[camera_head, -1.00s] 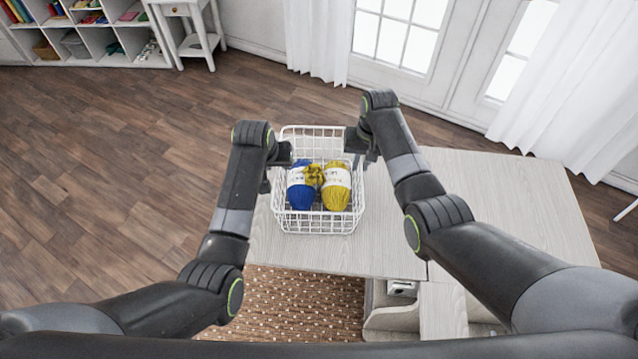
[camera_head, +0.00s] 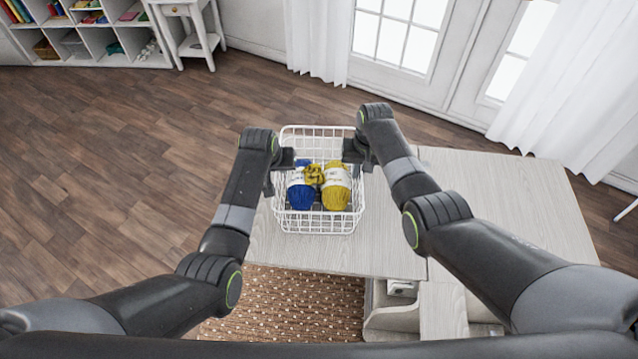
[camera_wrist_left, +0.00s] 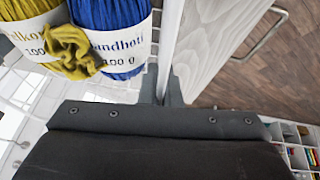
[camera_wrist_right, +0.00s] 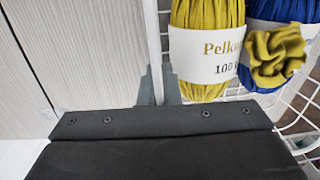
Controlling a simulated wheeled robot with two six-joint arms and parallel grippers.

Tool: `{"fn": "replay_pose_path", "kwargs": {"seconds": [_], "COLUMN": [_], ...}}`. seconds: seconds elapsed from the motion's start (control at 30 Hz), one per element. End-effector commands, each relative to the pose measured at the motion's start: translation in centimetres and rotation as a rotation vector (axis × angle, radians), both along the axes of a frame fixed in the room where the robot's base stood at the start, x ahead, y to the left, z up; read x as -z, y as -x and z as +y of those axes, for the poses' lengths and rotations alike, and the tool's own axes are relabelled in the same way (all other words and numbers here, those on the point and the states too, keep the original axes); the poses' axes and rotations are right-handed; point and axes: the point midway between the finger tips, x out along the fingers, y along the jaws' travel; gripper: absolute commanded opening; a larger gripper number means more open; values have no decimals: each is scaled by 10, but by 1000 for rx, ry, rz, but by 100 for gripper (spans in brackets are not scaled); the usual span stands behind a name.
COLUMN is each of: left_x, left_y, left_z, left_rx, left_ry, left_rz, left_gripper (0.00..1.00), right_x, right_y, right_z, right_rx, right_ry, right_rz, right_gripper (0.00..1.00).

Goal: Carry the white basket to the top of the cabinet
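The white wire basket (camera_head: 318,225) stands upright on the pale wooden cabinet top (camera_head: 400,245), near its left end. It holds a blue yarn ball (camera_head: 300,196) and a yellow yarn ball (camera_head: 336,197), with a knotted yellow piece (camera_head: 314,174) between them. My left gripper (camera_wrist_left: 163,95) is at the basket's left wall, its fingers close on both sides of the rim, so it looks shut on it. My right gripper (camera_wrist_right: 158,92) is at the right wall in the same way.
The pale surface extends to the right of the basket and is clear there. A woven brown rug or mat (camera_head: 290,300) lies below its front edge. A white shelf (camera_head: 100,35) and a small white table (camera_head: 190,30) stand far left. White curtains (camera_head: 570,95) hang behind.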

Motion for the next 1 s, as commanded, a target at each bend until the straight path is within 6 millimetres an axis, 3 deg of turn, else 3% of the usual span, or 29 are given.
{"fn": "replay_pose_path", "kwargs": {"seconds": [0.57, 1.0], "left_x": [-6, -40], "left_y": [-1, -1], "left_z": [0, 0], "left_rx": [1, 1], "left_ry": [0, 0], "left_rz": [-2, -2], "left_gripper": [0, 0], "right_x": [-6, -40], "right_y": [-1, -1], "right_z": [0, 0], "right_rx": [0, 0], "right_ry": [0, 0], "right_rz": [-2, -2], "right_gripper": [0, 0]}}
